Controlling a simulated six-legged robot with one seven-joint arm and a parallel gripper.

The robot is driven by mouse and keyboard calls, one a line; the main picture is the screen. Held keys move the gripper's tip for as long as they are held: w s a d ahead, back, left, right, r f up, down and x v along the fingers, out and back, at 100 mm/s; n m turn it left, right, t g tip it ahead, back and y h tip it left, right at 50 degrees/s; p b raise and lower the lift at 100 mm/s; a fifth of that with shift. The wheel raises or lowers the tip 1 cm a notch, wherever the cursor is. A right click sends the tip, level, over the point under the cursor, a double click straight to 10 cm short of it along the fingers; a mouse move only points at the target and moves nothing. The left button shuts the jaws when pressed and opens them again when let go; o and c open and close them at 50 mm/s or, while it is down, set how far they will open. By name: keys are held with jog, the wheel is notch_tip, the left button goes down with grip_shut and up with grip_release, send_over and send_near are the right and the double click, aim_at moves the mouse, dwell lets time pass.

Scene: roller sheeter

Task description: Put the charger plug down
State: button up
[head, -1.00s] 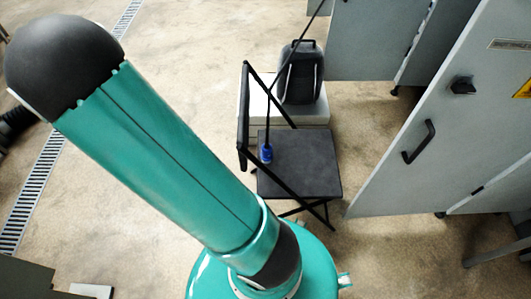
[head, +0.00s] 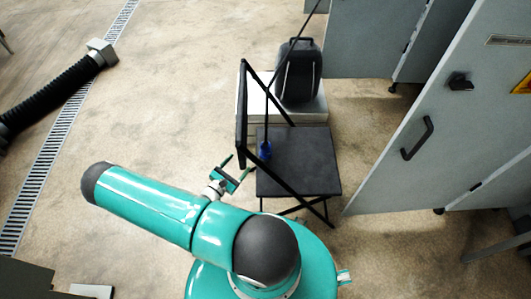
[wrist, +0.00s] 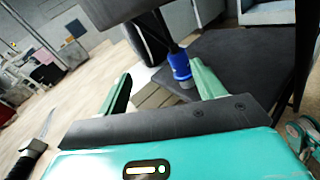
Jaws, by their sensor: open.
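The charger plug (head: 265,150) is blue with a black lead or stem rising from it. It appears upright at the left edge of the black folding chair's seat (head: 305,175). Its base is too small to tell exact contact. It also shows in the wrist view (wrist: 179,66), beyond and between my fingertips. My gripper (head: 239,164) is open and empty, left of the chair and apart from the plug. Its two green fingers also show in the wrist view (wrist: 163,78).
The chair's black backrest (head: 241,115) and frame bars stand close to my gripper. A black backpack (head: 299,70) sits on a pale block behind. Grey cabinets (head: 470,120) stand right. A black hose (head: 55,92) is left; floor between is clear.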

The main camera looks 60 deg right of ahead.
aim_at(263, 151)
jog(key=s+d+f+n+t, duration=0.3)
jog(key=s+f+n, duration=0.2)
jog(key=f, duration=0.2)
jog(key=shift+h, duration=0.3)
jog(key=d, duration=1.3)
jog(key=shift+w+d+r, duration=0.15)
jog(key=shift+w+d, duration=0.2)
jog(key=c, duration=1.3)
jog(key=shift+r, duration=0.1)
